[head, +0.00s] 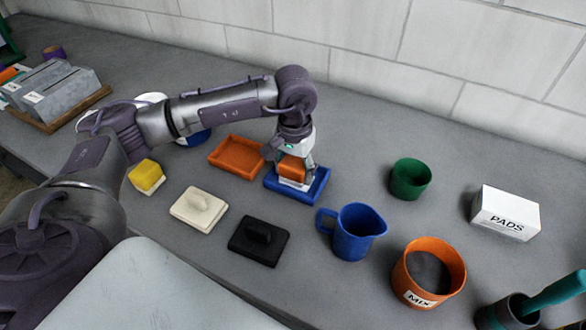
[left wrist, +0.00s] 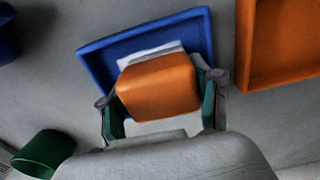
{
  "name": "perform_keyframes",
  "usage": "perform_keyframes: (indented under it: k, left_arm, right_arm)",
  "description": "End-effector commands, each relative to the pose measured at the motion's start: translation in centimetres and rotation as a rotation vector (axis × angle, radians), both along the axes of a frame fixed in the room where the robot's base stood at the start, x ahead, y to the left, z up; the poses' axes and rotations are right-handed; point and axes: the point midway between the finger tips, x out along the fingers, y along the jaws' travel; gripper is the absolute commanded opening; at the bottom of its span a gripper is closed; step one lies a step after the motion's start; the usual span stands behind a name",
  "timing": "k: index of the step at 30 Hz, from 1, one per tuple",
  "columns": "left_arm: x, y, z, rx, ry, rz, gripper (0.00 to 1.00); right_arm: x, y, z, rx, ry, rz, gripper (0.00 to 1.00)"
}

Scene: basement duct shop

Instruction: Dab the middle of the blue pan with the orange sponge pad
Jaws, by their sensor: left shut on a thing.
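The blue pan (head: 297,199) is a shallow square tray on the bench, near the middle of the head view. It also shows in the left wrist view (left wrist: 98,66). The sponge pad (head: 292,167) has an orange upper block and a white lower part; it shows large in the left wrist view (left wrist: 157,86). My left gripper (head: 296,171) is shut on the orange block from above. The pad's white part is within the pan's outline, near its middle. I cannot tell for certain whether it touches the pan's floor, which the pad partly hides. My right gripper is not in view.
An orange tray (head: 237,157) sits close left of the blue pan. A yellow sponge (head: 147,176), cream block (head: 199,209), green cup (head: 410,180) and orange tub (head: 413,286) stand around.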

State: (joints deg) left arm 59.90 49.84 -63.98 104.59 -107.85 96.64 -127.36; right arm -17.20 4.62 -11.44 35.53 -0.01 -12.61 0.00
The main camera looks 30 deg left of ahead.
Motion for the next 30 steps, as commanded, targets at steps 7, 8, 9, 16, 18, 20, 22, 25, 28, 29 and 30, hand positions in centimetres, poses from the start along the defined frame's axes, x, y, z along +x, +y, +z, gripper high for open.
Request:
perform_keyframes:
  k: [7, 8, 9, 16, 18, 20, 22, 25, 28, 29, 30]
  left_arm:
    - [0.0, -0.9, 0.1, 0.0, 0.0, -0.001, 0.35]
    - [0.0, -0.9, 0.1, 0.0, 0.0, -0.001, 0.35]
    - [0.0, -0.9, 0.1, 0.0, 0.0, -0.001, 0.35]
    - [0.1, -0.9, 0.3, 0.0, -0.001, -0.001, 0.35]
    - [0.1, -0.9, 0.7, 0.0, -0.001, -0.001, 0.35]
    - [0.1, -0.9, 1.1, 0.0, -0.001, -0.001, 0.35]
    - [0.1, -0.9, 1.7, -0.001, -0.001, -0.001, 0.35]
    - [0.1, -0.9, 2.5, -0.001, -0.002, -0.001, 0.35]
    - [0.1, -0.9, 3.3, -0.001, -0.002, -0.001, 0.35]
    - [0.1, -0.9, 3.5, -0.001, -0.002, -0.001, 0.35]
    - [0.1, -0.9, 3.8, -0.001, -0.002, 0.0, 0.35]
  right_arm:
    - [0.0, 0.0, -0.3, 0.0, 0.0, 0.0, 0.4]
    - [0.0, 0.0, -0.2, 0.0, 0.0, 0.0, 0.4]
    - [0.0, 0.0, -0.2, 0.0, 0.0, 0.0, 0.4]
    - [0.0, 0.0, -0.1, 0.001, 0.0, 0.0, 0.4]
    - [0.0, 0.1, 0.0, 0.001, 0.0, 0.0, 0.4]
    - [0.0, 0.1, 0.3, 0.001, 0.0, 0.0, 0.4]
    - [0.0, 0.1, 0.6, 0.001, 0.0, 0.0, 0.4]
    - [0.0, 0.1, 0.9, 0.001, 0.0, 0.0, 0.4]
    - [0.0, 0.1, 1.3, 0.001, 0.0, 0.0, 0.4]
    - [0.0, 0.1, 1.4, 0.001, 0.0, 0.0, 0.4]
    - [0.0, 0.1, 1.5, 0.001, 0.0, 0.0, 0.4]
